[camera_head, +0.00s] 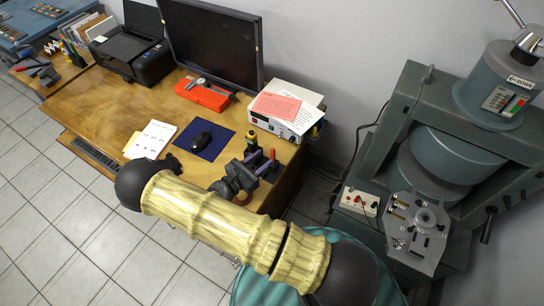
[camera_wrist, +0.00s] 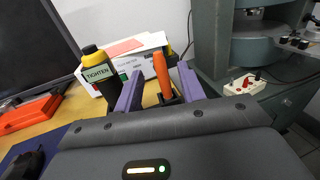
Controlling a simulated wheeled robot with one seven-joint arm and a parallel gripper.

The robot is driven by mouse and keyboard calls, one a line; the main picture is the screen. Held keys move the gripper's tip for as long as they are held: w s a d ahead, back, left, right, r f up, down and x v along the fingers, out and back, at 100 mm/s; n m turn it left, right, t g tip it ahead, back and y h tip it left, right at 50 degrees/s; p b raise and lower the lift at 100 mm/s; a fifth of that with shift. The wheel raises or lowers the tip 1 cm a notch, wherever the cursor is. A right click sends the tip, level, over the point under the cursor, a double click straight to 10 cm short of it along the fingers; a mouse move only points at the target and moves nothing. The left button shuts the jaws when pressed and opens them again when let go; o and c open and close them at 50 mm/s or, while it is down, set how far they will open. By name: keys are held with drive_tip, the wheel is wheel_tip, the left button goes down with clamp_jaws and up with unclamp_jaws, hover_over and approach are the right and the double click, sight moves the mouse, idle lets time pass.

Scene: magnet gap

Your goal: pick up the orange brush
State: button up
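The orange brush (camera_wrist: 161,68) shows in the wrist view as an upright orange handle with a dark lower part. In the head view it seems to be the small red-orange upright piece (camera_head: 272,155) at the desk's right end. My gripper (camera_head: 257,164) is over that end of the desk. Its two purple fingers also show in the wrist view (camera_wrist: 160,82), spread apart. The handle appears between them, with gaps on both sides; I cannot tell how far beyond the fingertips it is. The brush's lower end is hidden.
A white instrument box (camera_head: 284,122) with papers is behind. A monitor (camera_head: 212,45), red-orange tray (camera_head: 203,94) and mouse (camera_head: 201,141) are to the left. Green machinery (camera_head: 400,110) stands right of the desk.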

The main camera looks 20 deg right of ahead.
sight(271, 152)
drive_tip(key=shift+w+d, duration=0.2)
drive_tip(key=shift+d, duration=0.15)
drive_tip(key=p+x, duration=0.2)
drive_tip(key=x, duration=0.2)
drive_tip(key=shift+w+d+r, duration=0.1)
drive_tip(key=shift+w+r, duration=0.05)
drive_tip(key=shift+w+d, duration=0.25)
drive_tip(key=shift+d, duration=0.1)
drive_tip(key=shift+c, duration=0.4)
clamp_jaws()
